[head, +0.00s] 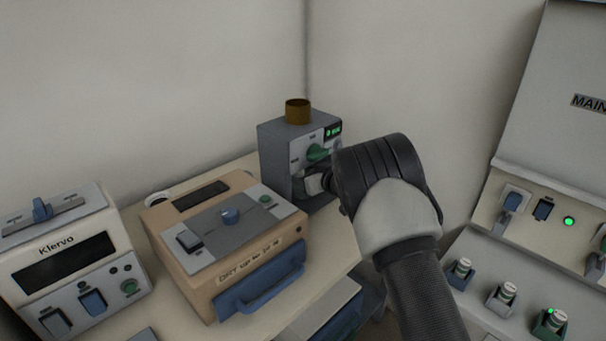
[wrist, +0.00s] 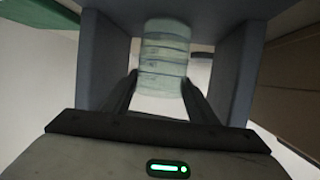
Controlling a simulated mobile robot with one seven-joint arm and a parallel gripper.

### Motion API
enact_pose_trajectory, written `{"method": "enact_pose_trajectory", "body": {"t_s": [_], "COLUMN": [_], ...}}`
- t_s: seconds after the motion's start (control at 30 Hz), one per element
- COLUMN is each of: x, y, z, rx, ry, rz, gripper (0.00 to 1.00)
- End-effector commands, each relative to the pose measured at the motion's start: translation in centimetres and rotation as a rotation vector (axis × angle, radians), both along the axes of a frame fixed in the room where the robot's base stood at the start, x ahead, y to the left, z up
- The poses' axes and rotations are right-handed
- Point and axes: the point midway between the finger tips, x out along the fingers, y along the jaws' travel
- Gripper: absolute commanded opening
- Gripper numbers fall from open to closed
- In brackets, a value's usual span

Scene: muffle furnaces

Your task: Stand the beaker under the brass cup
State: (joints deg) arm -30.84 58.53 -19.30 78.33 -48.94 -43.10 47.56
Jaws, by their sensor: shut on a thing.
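The brass cup (head: 297,111) sits on top of a grey machine (head: 277,152) in the back corner. My gripper (head: 322,181) reaches in at the front of this machine, below the cup's level. In the wrist view, my gripper (wrist: 165,84) is shut on the clear, ringed beaker (wrist: 165,52), one dark finger on each side. The beaker appears upright between the two grey side walls (wrist: 237,70) of the machine's recess. In the head view, my gripper and wrist hide most of the beaker. Whether its base touches the recess floor cannot be told.
A tan furnace (head: 170,245) with a blue handled drawer (head: 260,290) stands left of the machine. A white Klervo unit (head: 70,265) is further left. A sloped control panel (head: 545,225) with switches is at the right. Walls close off the back.

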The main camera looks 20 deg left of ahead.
Motion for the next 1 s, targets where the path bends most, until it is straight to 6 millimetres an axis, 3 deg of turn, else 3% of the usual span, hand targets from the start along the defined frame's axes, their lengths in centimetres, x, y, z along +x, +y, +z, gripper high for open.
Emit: {"method": "enact_pose_trajectory", "body": {"t_s": [0.1,0.13,0.23,0.63,1.0], "x": [0.0,0.0,0.0,-0.3,-4.9], "y": [0.0,0.0,0.0,-0.4,-5.7], "z": [-0.3,-0.3,-0.3,0.3,2.9], "rx": [0.001,0.001,0.001,0.000,0.001], "ry": [0.001,0.001,0.001,0.000,0.002], "rz": [0.000,0.000,0.000,-0.001,-0.003], "gripper": [0.26,0.56,0.72,0.72,0.72]}}
